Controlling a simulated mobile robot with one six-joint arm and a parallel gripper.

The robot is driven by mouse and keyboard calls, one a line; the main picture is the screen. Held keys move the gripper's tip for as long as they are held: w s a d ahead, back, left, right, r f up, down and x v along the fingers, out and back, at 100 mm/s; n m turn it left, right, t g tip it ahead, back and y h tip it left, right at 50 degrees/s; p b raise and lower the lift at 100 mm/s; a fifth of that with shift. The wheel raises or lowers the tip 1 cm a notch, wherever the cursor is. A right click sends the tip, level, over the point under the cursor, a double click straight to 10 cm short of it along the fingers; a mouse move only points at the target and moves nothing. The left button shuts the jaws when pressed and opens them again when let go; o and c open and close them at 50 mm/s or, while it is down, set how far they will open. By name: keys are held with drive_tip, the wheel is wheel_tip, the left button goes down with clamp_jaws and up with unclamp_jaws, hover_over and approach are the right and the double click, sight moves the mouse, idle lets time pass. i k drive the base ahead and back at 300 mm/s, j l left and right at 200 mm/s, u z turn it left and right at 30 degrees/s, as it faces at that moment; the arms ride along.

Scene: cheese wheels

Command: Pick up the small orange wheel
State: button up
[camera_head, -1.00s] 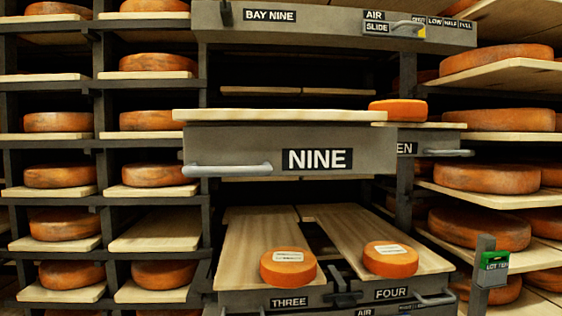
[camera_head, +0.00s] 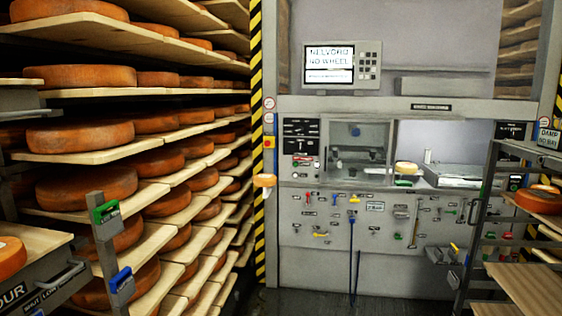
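Part of a small orange wheel (camera_head: 10,257) shows at the far left edge, on a pale board (camera_head: 35,238) above a grey drawer front whose label ends in "OUR". The left part of this wheel is cut off by the picture edge. I cannot tell whether any of these is the small orange wheel of the task. My gripper is not in view.
Shelves of large orange wheels (camera_head: 85,187) fill the left. A grey wall station (camera_head: 350,262) with a screen (camera_head: 342,63), window and hung tools stands ahead, beside a black-yellow striped post (camera_head: 257,222). An open rack (camera_head: 478,225) stands right. Dark floor shows below the station.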

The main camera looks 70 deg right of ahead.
sight(535, 200)
drive_tip(key=z, duration=3.9)
drive_tip(key=u, duration=0.55)
drive_tip(key=l+u, duration=0.1)
drive_tip(key=u, duration=1)
drive_tip(key=k+u, duration=0.1)
drive_tip(key=u, duration=0.95)
drive_tip(key=k+u, duration=0.1)
drive_tip(key=u, duration=1)
drive_tip(key=j+u, duration=0.1)
drive_tip(key=u, duration=0.45)
drive_tip(key=z, duration=4.2)
drive_tip(key=i+j+z, duration=0.35)
drive_tip(key=i, duration=0.15)
